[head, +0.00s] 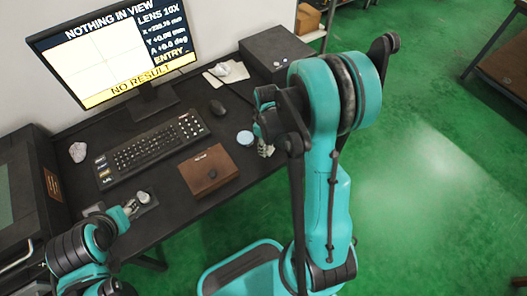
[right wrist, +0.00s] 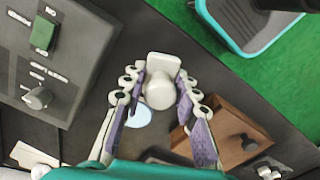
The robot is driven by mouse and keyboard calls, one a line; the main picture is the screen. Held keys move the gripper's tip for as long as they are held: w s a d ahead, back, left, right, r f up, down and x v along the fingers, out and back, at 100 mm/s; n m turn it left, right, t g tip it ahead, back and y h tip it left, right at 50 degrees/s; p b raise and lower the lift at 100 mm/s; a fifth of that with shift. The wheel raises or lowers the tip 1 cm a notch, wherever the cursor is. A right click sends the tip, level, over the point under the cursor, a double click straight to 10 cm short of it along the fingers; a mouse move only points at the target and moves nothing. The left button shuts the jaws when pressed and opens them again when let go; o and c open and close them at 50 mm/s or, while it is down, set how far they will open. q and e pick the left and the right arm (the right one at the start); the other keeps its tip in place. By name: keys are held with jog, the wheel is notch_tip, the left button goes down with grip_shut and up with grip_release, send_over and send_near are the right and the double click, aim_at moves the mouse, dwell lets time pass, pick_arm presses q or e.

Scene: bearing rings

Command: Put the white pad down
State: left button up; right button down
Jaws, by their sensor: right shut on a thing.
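The white pad (right wrist: 160,90) shows in the right wrist view as a pale block with a rounded end. My right gripper (right wrist: 158,84) is shut on it, with a purple-lined finger on each side. In the head view my right gripper (head: 265,149) is at the right end of the desk, mostly hidden by my own arm, so the pad's height over the desk cannot be told. A pale blue disc (head: 245,138) lies just left of it; it also shows in the right wrist view (right wrist: 138,116).
A brown wooden box (head: 209,170) stands left of my right gripper and shows close by in the right wrist view (right wrist: 228,132). Green floor lies beyond the desk edge.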

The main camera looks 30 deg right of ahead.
jog(key=w+f, duration=0.1)
jog(key=w, duration=0.1)
jog(key=shift+w+d+f+b, duration=0.15)
jog(key=shift+w+f+b, duration=0.2)
jog(key=shift+w, duration=0.05)
jog(key=shift+f+b, duration=0.95)
jog(key=shift+f, duration=1)
jog(key=shift+f, duration=0.15)
jog(key=c, duration=1.2)
grip_release()
jog(key=shift+o, duration=0.2)
